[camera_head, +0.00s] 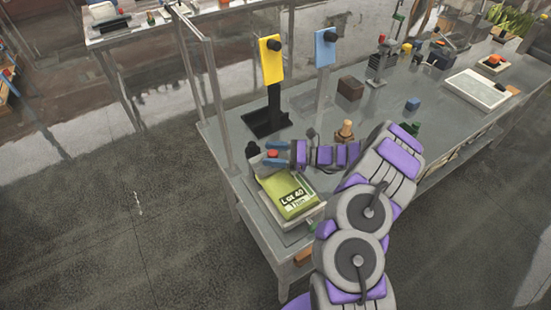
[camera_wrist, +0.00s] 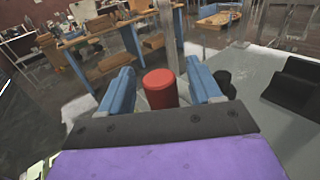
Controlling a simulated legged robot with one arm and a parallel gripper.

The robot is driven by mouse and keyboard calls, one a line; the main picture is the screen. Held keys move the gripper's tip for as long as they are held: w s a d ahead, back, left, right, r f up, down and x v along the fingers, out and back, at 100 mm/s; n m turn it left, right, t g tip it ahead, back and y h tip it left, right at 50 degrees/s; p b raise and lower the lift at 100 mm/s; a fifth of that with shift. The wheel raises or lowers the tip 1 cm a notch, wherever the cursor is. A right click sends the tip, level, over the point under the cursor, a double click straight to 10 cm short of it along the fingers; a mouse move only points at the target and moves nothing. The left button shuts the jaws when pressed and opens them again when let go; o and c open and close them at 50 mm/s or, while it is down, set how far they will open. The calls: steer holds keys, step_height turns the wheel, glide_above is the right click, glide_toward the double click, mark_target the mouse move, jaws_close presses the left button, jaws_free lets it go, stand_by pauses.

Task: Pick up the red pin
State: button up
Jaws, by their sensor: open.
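The red pin (camera_wrist: 160,88) is a short red cylinder that stands between the two blue fingers of my gripper (camera_wrist: 161,92) in the wrist view. A gap shows on each side of it, wider on the right, so the fingers do not touch it. In the head view, my gripper (camera_head: 274,154) is over the near left end of the grey workbench, with the red top of the pin (camera_head: 272,153) between its fingers. The pin's lower part is hidden in both views.
A green pack labelled "Lot 40" (camera_head: 288,196) lies just below my gripper. A brown block (camera_head: 350,88) and a wooden piece (camera_head: 345,130) are to the right. The bench (camera_head: 225,150) ends at left.

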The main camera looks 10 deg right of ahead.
steer(key=shift+a+r, duration=0.15)
steer(key=shift+a, duration=0.6)
steer(key=shift+w, duration=0.1)
steer(key=shift+c, duration=0.9)
steer(key=shift+d, duration=1.25)
steer(key=c, duration=0.6)
steer(key=shift+a, duration=0.3)
steer(key=shift+c, duration=1.3)
steer(key=shift+a, duration=0.35)
steer(key=shift+d, duration=0.15)
steer(key=shift+c, duration=0.5)
